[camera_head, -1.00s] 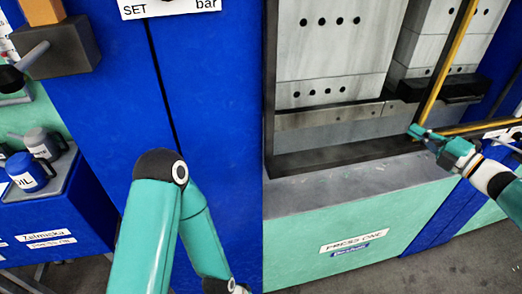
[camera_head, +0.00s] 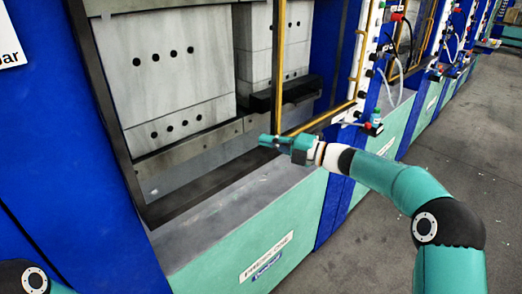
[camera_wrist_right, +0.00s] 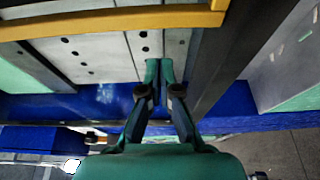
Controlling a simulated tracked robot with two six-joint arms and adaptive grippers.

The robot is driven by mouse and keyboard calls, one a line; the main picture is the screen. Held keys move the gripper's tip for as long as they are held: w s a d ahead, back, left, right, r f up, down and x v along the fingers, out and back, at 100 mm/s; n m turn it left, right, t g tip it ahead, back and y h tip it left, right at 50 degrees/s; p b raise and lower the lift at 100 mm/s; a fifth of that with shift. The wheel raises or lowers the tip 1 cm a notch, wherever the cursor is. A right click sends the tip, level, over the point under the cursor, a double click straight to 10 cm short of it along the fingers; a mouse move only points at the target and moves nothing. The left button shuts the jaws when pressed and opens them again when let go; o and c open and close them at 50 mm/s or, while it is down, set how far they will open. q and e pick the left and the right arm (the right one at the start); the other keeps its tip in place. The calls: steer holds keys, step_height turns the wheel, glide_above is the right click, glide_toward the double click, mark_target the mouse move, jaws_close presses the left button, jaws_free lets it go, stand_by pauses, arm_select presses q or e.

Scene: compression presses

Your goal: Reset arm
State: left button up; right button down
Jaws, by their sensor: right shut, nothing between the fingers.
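My right gripper (camera_head: 268,140) reaches in from the right in the head view, in front of the open press (camera_head: 170,120) and above its ledge. In the right wrist view my right gripper (camera_wrist_right: 158,66) has its fingers together with nothing between them. It is near the press's dark frame post (camera_wrist_right: 222,62), and I cannot tell whether it touches anything. Part of my left arm shows at the bottom left of the head view, but the left gripper is out of view.
A yellow rail (camera_head: 322,117) runs close behind my right gripper. A panel with hoses and a small bottle (camera_head: 376,116) stands to the right. The label "PRESS ONE" (camera_head: 266,256) is on the green front.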

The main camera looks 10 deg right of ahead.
steer(key=b+v, duration=0.2)
steer(key=v, duration=0.8)
steer(key=a+f+m, duration=0.4)
steer(key=f, duration=0.4)
steer(key=a+f+m, duration=0.4)
steer(key=a+f, duration=0.1)
steer(key=f, duration=0.3)
steer(key=s+a+f+m+h, duration=0.1)
steer(key=s+f+m+h, duration=0.25)
steer(key=f+m, duration=0.4)
steer(key=s+a+f+m+h, duration=0.1)
steer(key=s+f+m+h, duration=0.25)
steer(key=f, duration=0.65)
steer(key=s+f+m+g+h, duration=0.1)
steer(key=s+f+m+g, duration=0.2)
steer(key=s, duration=0.6)
steer(key=s+d+f+m+g+h, duration=0.1)
steer(key=s+f+m+g, duration=0.2)
steer(key=s, duration=0.6)
steer(key=s+d+f+m+g+h, duration=0.1)
steer(key=s+f+m+g, duration=0.3)
steer(key=s, duration=0.6)
step_height(320, 180, down, 3)
steer(key=shift+f+m+h, duration=0.25)
steer(key=shift+m+h, duration=0.05)
steer(key=shift+m, duration=0.7)
steer(key=shift+w, duration=0.15)
